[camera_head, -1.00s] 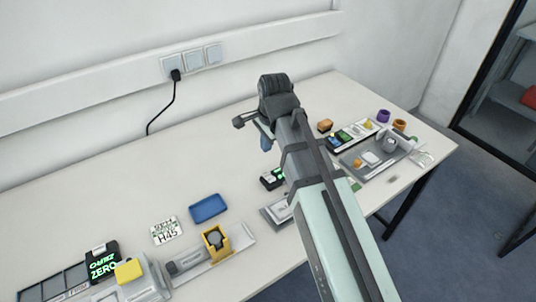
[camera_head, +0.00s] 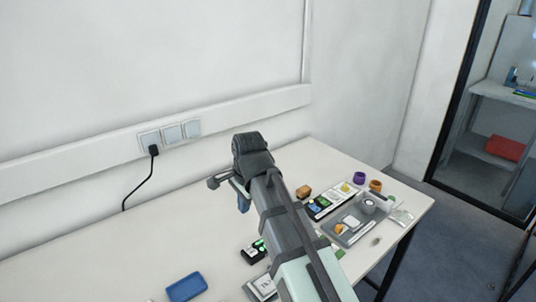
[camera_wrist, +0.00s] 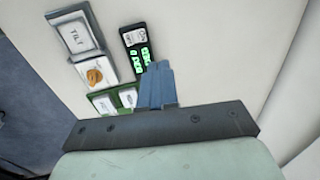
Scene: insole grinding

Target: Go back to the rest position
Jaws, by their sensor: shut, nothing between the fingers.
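My gripper (camera_head: 242,204) is over the table (camera_head: 150,253), with its blue fingers pointing down, partly hidden behind the wrist. In the wrist view the fingers (camera_wrist: 157,85) are together and nothing shows between them. My arm reaches in from the lower right of the head view. Below the fingers in the wrist view are a black device with green digits (camera_wrist: 138,50), a grey block labelled TILT (camera_wrist: 76,37) and a green board with white parts (camera_wrist: 103,103). How high the fingers are above these is hard to tell.
Right of my arm stand a grey tray (camera_head: 338,237) with small parts, purple (camera_head: 359,178) and orange (camera_head: 376,185) rings and an orange block (camera_head: 303,192). A plugged black cable (camera_head: 140,188) hangs against the wall.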

